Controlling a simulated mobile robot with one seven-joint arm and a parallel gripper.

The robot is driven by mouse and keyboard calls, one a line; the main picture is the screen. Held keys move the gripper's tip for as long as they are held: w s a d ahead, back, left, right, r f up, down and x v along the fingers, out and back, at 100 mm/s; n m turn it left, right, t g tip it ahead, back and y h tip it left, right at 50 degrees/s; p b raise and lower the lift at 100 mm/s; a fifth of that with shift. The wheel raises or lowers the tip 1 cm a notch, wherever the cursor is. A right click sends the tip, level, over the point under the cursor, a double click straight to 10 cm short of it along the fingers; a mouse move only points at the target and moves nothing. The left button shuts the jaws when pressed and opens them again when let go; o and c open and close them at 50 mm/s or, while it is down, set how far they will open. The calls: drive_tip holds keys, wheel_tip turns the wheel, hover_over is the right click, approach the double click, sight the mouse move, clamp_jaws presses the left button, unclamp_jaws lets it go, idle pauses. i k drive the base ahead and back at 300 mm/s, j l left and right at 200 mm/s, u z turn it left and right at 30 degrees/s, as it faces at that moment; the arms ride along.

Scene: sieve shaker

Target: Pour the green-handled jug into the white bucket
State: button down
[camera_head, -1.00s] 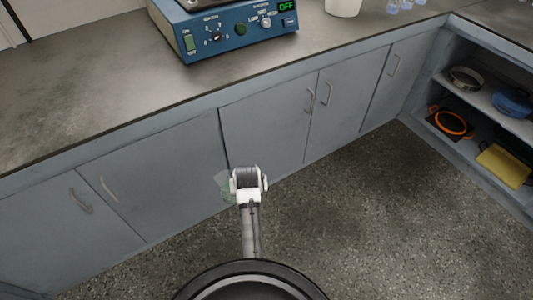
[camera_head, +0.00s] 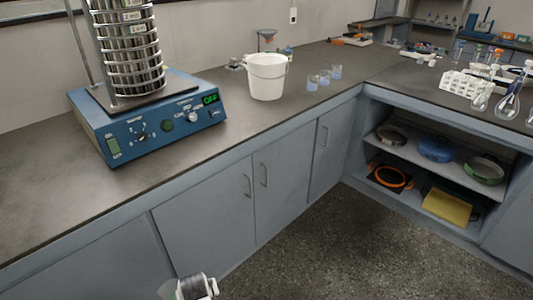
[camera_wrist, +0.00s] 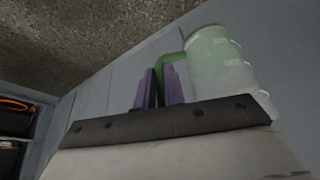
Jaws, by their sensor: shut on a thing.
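The white bucket (camera_head: 266,80) stands upright on the grey counter, right of the sieve shaker. In the wrist view, the pale green, translucent jug (camera_wrist: 218,58) is in front of the cabinet doors. My gripper (camera_wrist: 160,78), with purple fingers, is shut on the jug's green handle (camera_wrist: 172,62). The jug's contents cannot be made out. In the head view, only part of my arm shows at the bottom edge, low in front of the cabinets and well below the bucket. A pale sliver beside it may be the jug.
The blue sieve shaker (camera_head: 150,118) with its sieve stack (camera_head: 128,45) stands left of the bucket. Small beakers (camera_head: 324,78) stand right of the bucket, near the counter's front edge. Glassware (camera_head: 490,85) fills the right counter. The floor (camera_head: 320,245) is clear.

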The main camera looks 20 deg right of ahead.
sight(266, 74)
drive_tip(key=i+l+u, duration=0.3)
drive_tip(key=l, duration=1.35)
drive_tip(key=l+u, duration=0.3)
drive_tip(key=l, duration=1.35)
